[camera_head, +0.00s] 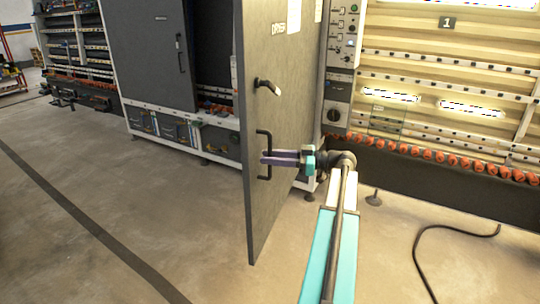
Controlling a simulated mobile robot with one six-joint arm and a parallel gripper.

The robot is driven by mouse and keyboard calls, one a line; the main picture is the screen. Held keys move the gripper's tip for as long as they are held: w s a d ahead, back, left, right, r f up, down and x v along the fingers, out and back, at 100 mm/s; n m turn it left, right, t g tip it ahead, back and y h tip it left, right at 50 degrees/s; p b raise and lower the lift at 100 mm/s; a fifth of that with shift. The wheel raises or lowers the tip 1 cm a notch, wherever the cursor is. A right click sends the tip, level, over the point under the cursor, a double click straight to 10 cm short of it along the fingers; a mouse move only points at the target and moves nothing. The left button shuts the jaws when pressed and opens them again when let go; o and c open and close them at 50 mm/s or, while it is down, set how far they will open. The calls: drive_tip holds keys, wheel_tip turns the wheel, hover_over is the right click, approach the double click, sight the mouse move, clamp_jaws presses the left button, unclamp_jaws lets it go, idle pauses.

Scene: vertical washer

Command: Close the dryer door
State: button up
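The large grey dryer door (275,205) stands open in the head camera view, swung out from the cabinet. Its near, free edge is at the left and its far edge is by the control panel. A black vertical handle (264,176) is on the visible face close to the free edge. A second, smaller lever handle (267,86) sits above it. My gripper (266,157) reaches in from the right, with its purple fingers at the middle of the vertical handle. I cannot tell whether the fingers are closed around the bar.
The dryer cabinet (209,60) shows a dark opening left of the door. Another grey door (150,50) stands further left. A control panel (341,60) and a lit, open washer bay (450,60) are at the right. A black hose (450,231) lies on the floor. The floor at left is clear.

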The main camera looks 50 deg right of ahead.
drive_tip(key=shift+w+a, duration=0.2)
drive_tip(key=shift+w, duration=0.05)
clamp_jaws()
